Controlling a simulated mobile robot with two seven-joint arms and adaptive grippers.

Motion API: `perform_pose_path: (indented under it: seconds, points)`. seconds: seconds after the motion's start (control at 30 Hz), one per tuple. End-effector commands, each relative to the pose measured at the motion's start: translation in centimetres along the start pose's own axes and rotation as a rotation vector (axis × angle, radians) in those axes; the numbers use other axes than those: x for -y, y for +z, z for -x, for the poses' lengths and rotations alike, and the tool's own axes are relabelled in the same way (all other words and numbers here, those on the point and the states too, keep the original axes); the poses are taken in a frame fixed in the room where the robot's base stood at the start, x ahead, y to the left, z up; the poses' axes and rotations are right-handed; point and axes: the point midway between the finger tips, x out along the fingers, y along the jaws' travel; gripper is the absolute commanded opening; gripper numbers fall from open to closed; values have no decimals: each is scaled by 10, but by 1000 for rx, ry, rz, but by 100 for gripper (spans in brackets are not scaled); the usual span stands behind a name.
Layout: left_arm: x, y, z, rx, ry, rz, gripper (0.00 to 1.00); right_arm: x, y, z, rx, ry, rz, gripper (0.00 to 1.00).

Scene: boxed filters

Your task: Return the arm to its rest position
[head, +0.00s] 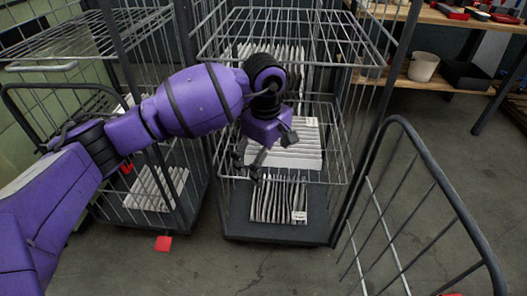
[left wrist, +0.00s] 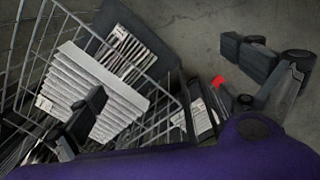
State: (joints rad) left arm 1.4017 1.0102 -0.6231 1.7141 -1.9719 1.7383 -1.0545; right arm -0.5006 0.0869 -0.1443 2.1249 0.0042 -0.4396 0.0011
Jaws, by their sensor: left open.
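My left gripper (head: 268,157) hangs in front of the middle wire cart, its fingers spread and empty. In the left wrist view, the two fingers (left wrist: 175,97) are wide apart with nothing held between them. White pleated filters (head: 300,150) lie on the cart's wire shelf, just right of and behind the gripper. They also show in the left wrist view (left wrist: 95,80), partly behind one finger. More filters (head: 278,203) stand in a row on the cart's dark base below the gripper. My right gripper is not in view.
The middle wire cart (head: 262,226) has its barred gate (head: 437,180) swung out at the right. A second cart (head: 185,215) on the left holds filters (head: 157,188). A red piece (head: 163,243) lies on the floor. A wooden shelf (head: 437,82) holds a white pot (head: 424,66).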

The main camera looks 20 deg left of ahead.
Motion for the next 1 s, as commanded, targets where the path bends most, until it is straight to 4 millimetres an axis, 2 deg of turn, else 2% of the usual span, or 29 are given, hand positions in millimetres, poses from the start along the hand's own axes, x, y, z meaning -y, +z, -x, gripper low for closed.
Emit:
perform_pose_path:
  seconds: [0.03,0.1,0.33,0.5,0.77,0.87,0.97,1.0]
  points:
    - [4,3,13,0,6,-22,100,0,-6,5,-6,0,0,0]
    - [9,7,25,1,10,-52,100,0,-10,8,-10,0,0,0]
    - [26,18,55,8,20,-133,100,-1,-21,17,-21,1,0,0]
    - [33,23,65,11,23,-165,100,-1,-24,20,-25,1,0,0]
    - [33,25,66,19,31,-148,100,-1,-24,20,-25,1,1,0]
    - [19,48,69,110,91,-82,100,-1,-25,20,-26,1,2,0]
    - [3,98,85,325,161,14,100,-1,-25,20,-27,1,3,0]
    - [-3,123,97,429,181,52,100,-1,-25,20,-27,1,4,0]
